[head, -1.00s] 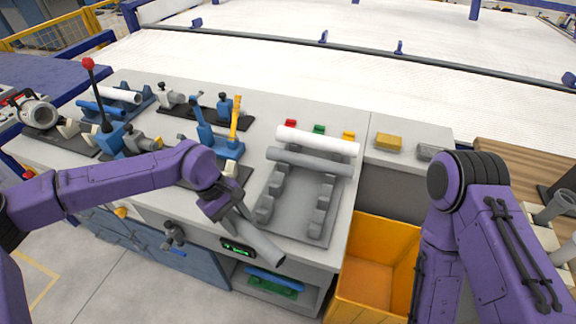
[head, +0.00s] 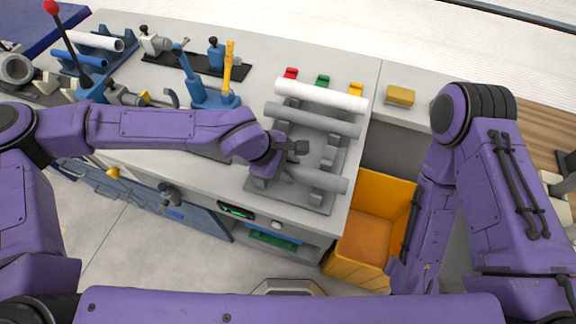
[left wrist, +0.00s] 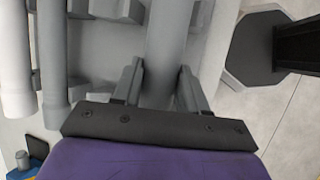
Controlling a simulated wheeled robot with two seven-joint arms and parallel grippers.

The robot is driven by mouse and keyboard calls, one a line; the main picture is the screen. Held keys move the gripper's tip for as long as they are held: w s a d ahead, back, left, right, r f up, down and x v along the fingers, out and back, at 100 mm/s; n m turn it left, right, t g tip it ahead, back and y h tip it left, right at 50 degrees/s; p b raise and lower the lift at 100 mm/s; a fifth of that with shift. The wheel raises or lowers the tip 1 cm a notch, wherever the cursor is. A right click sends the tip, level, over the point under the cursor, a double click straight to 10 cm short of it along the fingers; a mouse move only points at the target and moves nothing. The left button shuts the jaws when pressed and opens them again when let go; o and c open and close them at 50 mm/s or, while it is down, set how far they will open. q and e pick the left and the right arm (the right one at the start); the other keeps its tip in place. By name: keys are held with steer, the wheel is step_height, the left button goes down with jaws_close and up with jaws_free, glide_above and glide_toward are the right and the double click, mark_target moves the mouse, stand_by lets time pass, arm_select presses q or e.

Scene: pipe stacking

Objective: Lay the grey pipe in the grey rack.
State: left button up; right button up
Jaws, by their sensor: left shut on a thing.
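My left gripper (head: 290,163) is shut on a grey pipe (head: 325,180), which lies crosswise over the front part of the grey rack (head: 288,200). In the left wrist view the held pipe (left wrist: 166,45) runs between the two fingers (left wrist: 160,82). I cannot tell whether the pipe touches the rack's cradles or hangs just above them. Another grey pipe (head: 312,119) lies across the back of the rack, with a white pipe (head: 320,95) behind it. My gripper hides part of the rack's left side. My right gripper is out of view.
Red (head: 290,73), green (head: 322,80) and yellow (head: 356,88) holders stand behind the white pipe. A blue fixture (head: 205,92) stands left of the rack. An orange bin (head: 385,190) is right of the bench's front. The bench's front edge is close to the rack.

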arm_select(q)
steer(key=shift+f, duration=1.3)
steer(key=o, duration=1.2)
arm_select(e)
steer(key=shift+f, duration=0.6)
arm_select(q)
steer(key=v, duration=1)
steer(key=shift+r+b, duration=0.3)
steer(key=shift+b, duration=0.05)
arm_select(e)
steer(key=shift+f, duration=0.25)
arm_select(q)
steer(key=shift+s+a, duration=0.1)
